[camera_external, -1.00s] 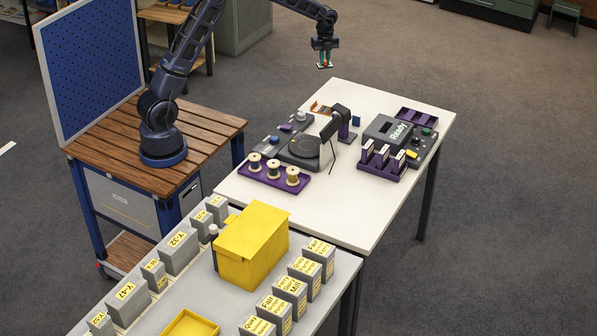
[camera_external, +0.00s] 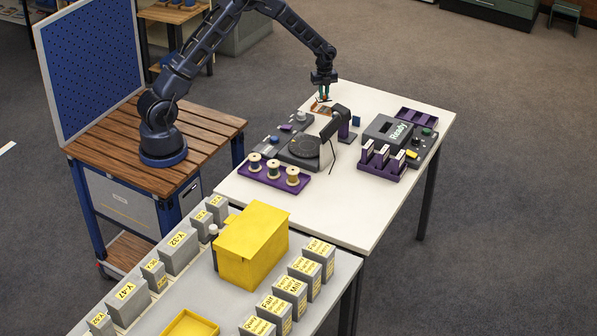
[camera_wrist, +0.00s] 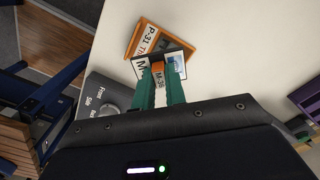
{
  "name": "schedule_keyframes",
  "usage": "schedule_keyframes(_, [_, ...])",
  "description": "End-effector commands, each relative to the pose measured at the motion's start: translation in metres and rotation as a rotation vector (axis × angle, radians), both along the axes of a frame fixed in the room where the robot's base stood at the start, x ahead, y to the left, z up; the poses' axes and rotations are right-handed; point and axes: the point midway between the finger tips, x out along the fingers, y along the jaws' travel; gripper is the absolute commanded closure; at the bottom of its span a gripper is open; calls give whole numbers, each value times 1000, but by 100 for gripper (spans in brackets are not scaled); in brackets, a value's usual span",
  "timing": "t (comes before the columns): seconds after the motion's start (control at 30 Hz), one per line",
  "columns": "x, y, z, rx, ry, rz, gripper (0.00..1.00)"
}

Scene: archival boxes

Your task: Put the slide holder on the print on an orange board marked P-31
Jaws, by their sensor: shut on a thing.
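The orange board (camera_wrist: 149,36), marked P-31, lies on the white table and also shows in the external view (camera_external: 318,108). My gripper (camera_wrist: 160,88) is shut on the slide holder (camera_wrist: 174,62), a flat dark-edged piece with white parts. An orange tag reading about M-38 shows between the green fingertips. The holder overlaps the near part of the board in the wrist view and hides most of the print there. In the external view, my gripper (camera_external: 323,93) is just above the board. I cannot tell whether the holder touches it.
A grey device (camera_external: 304,150) with knobs and a dark lamp arm (camera_external: 339,119) stands close in front of the board. A purple tray of spools (camera_external: 273,172) and a Ready machine (camera_external: 390,130) are on the same table.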

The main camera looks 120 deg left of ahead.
Motion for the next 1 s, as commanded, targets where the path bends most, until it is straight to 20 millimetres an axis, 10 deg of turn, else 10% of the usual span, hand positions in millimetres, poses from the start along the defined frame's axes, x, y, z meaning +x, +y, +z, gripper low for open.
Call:
schedule_keyframes(0.9, [0, 0, -52, 0, 0, 0, 100])
schedule_keyframes(1.0, [0, 0, -52, 1, -1, 0, 70])
